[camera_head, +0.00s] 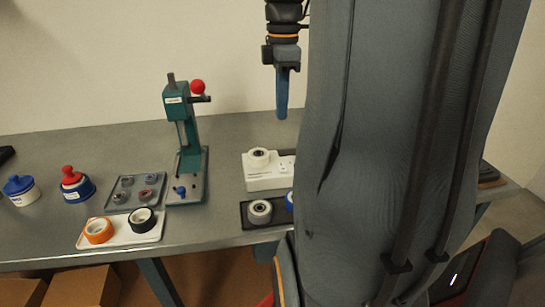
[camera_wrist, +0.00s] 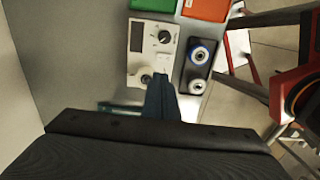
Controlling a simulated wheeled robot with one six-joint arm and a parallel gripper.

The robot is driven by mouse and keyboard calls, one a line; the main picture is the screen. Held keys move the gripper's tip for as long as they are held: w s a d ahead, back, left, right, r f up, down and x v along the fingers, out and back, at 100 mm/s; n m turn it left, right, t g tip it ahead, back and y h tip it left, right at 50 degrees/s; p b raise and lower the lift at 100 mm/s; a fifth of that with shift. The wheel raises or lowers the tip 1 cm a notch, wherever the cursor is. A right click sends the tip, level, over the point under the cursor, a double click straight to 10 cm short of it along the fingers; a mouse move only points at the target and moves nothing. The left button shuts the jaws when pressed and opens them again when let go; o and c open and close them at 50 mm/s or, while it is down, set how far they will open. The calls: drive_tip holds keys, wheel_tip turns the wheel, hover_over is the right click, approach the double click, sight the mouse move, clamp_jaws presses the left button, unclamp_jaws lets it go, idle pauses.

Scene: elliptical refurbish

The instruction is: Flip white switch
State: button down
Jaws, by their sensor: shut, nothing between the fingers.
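A white box (camera_head: 268,181) stands on the grey table, with a grey-white roll-like piece (camera_head: 259,157) on its top left. A small pale part that looks like the white switch (camera_head: 286,164) is on its top right. In the wrist view the white box (camera_wrist: 136,50) shows a black dial (camera_wrist: 164,37), and the likely switch (camera_wrist: 163,63) lies just beyond my fingertips. My gripper (camera_head: 282,112) points down above the box with its blue fingers shut and empty. In the wrist view the fingers (camera_wrist: 160,84) overlap the box's near edge; contact cannot be told.
A dark tray with a grey roll (camera_head: 260,211) and a blue roll (camera_wrist: 199,53) sits beside the box. A teal press (camera_head: 178,115) stands to the left. An orange bin (camera_wrist: 207,8) and a green bin (camera_wrist: 153,5) lie beyond. My arm hides the table's right part.

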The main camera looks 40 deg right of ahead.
sight(280, 164)
drive_tip(key=shift+d+r, duration=0.1)
idle(0.3)
wheel_tip(280, 164, down, 14)
drive_tip(key=shift+w+f+p, duration=0.1)
drive_tip(key=shift+p, duration=0.75)
drive_tip(key=shift+w, duration=0.1)
